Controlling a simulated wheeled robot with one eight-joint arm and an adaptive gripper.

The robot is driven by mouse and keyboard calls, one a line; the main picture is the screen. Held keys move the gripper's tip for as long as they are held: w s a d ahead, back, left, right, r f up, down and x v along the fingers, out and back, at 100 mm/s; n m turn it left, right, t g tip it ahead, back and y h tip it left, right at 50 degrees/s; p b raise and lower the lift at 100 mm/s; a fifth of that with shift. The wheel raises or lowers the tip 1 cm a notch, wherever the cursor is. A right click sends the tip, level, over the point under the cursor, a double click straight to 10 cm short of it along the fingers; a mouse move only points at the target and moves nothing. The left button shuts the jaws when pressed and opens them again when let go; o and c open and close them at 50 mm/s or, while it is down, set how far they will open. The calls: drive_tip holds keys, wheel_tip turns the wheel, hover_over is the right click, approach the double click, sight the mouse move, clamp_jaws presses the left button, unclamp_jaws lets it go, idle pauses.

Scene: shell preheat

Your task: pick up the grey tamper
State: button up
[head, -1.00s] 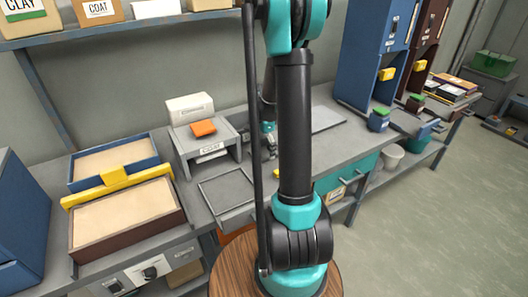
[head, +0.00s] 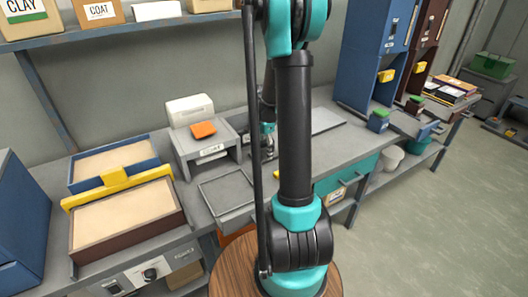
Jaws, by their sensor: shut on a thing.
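My gripper (head: 268,146) is a small shape just left of my upright arm link, above the back of the grey workbench (head: 226,176). My arm covers most of it. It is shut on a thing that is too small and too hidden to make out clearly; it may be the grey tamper. I see no grey tamper standing elsewhere on the bench.
A grey stand (head: 213,150) with an orange block (head: 203,130) is left of my gripper. Two sand trays, one blue-rimmed (head: 75,183) and one brown (head: 130,238), carry a yellow bar (head: 115,177). Tall blue (head: 362,60) and brown (head: 428,45) dispensers stand right.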

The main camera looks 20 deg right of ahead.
drive_tip(key=shift+s, duration=0.1)
drive_tip(key=shift+r, duration=0.15)
clamp_jaws()
wheel_tip(320, 180, up, 20)
drive_tip(key=shift+f, duration=0.25)
drive_tip(key=shift+c, duration=1.7)
unclamp_jaws()
drive_tip(key=shift+a, duration=0.1)
clamp_jaws()
